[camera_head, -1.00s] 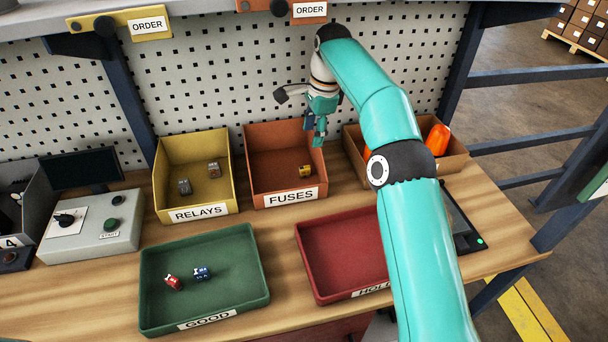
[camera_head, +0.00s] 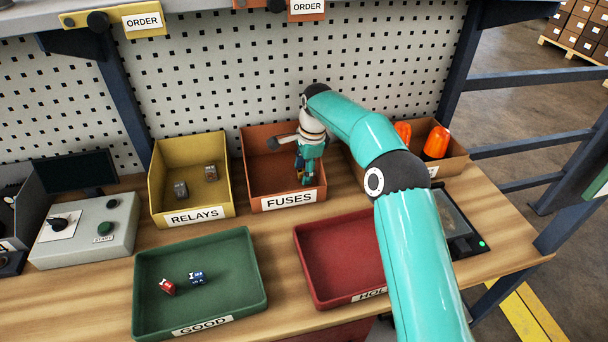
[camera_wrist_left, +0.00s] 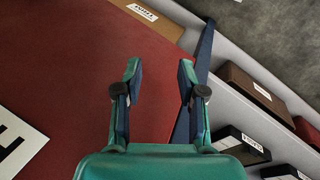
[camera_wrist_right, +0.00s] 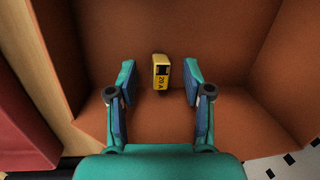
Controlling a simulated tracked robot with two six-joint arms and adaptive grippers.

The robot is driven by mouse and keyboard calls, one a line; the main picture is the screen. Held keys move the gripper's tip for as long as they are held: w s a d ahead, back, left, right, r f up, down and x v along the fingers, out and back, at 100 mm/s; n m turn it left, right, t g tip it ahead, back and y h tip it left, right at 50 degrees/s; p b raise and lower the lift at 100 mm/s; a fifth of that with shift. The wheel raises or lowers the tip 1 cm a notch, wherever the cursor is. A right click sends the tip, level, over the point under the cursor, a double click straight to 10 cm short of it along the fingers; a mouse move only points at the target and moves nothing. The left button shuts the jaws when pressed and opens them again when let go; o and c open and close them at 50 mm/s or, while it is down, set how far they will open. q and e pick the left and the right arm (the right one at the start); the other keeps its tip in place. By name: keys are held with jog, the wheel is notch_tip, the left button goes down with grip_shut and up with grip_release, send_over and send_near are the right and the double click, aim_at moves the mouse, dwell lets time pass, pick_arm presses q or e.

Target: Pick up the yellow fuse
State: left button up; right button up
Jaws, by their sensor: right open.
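The yellow fuse (camera_wrist_right: 161,72) lies on the floor of the orange-brown FUSES bin (camera_head: 257,165). In the right wrist view it shows a "20 A" mark and sits between the lines of the two fingers, just ahead of the tips. My right gripper (camera_wrist_right: 158,82) is open and empty, pointing down into the bin. In the head view the right gripper (camera_head: 304,177) covers most of the fuse. My left gripper (camera_wrist_left: 158,75) is open and empty in the left wrist view, outside the head view.
The yellow RELAYS bin (camera_head: 160,185) holds two grey relays. A bin with orange lamps (camera_head: 436,142) stands to the right. In front are the green GOOD tray (camera_head: 225,292), with a red and a blue piece, and the empty red HOLD tray (camera_head: 335,250).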

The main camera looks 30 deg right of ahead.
grip_shut()
dwell(0.4)
